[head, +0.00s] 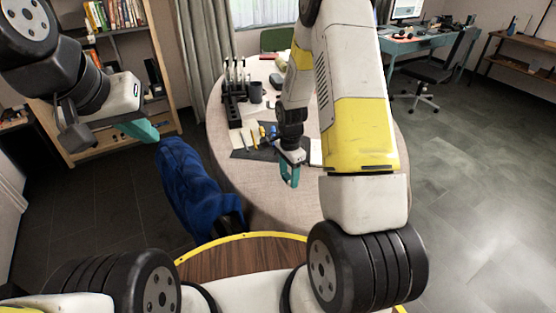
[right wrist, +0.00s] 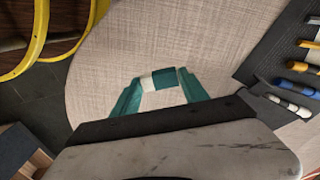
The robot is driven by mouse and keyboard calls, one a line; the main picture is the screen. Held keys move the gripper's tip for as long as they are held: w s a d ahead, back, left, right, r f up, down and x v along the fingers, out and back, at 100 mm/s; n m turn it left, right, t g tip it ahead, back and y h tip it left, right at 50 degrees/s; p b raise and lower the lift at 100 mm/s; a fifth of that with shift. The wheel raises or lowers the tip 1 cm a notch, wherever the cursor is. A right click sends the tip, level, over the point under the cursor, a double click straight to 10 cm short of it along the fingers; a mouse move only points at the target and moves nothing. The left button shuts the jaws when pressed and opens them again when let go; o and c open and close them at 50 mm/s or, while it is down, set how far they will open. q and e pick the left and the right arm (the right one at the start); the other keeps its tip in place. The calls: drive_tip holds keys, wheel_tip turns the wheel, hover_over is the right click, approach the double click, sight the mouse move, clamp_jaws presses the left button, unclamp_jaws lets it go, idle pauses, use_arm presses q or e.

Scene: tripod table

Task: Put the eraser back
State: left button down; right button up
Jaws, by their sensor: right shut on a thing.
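The eraser (right wrist: 160,80), a small white and green block, is held crosswise between the teal fingertips of my right gripper (right wrist: 158,88) in the right wrist view. The pale table surface (right wrist: 150,45) shows behind it; its height above the table is hard to judge. In the head view my right gripper (head: 290,174) hangs over the near part of the round table (head: 235,174), beside a dark mat (head: 242,154); the eraser cannot be made out there. My left gripper (head: 139,130) is off the table to the left, its opening unclear.
The dark mat, also in the right wrist view (right wrist: 262,62), carries several tools with blue, yellow and white handles. A black rack (head: 234,112) and a dark mug (head: 256,93) stand farther back. A blue draped chair (head: 188,185) stands left of the table. The near table edge is clear.

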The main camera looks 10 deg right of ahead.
sight(286, 177)
drive_tip(key=shift+w+f, duration=0.15)
drive_tip(key=shift+w, duration=1.1)
drive_tip(key=shift+w+f, duration=0.15)
drive_tip(key=shift+w, duration=0.1)
drive_tip(key=shift+f, duration=1.6)
drive_tip(key=o, duration=1.2)
drive_tip(key=shift+a+f, duration=0.1)
